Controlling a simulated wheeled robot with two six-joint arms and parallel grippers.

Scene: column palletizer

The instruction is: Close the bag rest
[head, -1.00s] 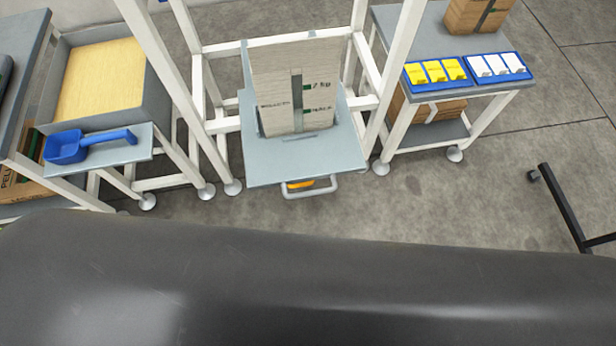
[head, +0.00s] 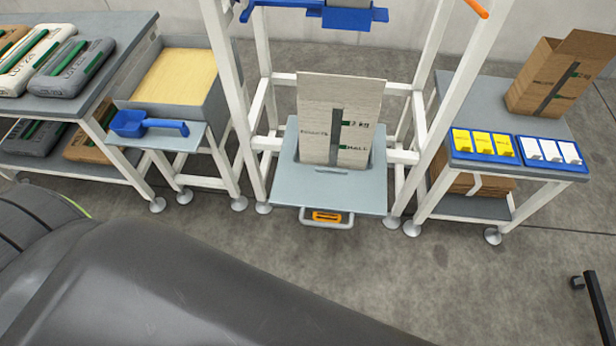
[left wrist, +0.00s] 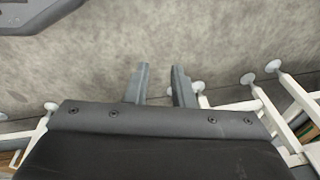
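The bag rest appears to be the light grey-blue plate (head: 335,191) low in the middle of the white frame, in the head view. A grey handle with an orange part (head: 326,217) is at its front edge. A pale paper bag (head: 320,110) with green marks and a dark stripe stands upright at the plate's slot; its lower end is hidden. My left gripper (left wrist: 160,82) shows in the left wrist view with its two fingers apart, nothing between them, over bare floor. It is not seen in the head view.
White frame posts (head: 233,100) rise on both sides of the plate. A blue scoop (head: 148,124) lies by a bin of yellow grain at left. Floor in front is clear.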

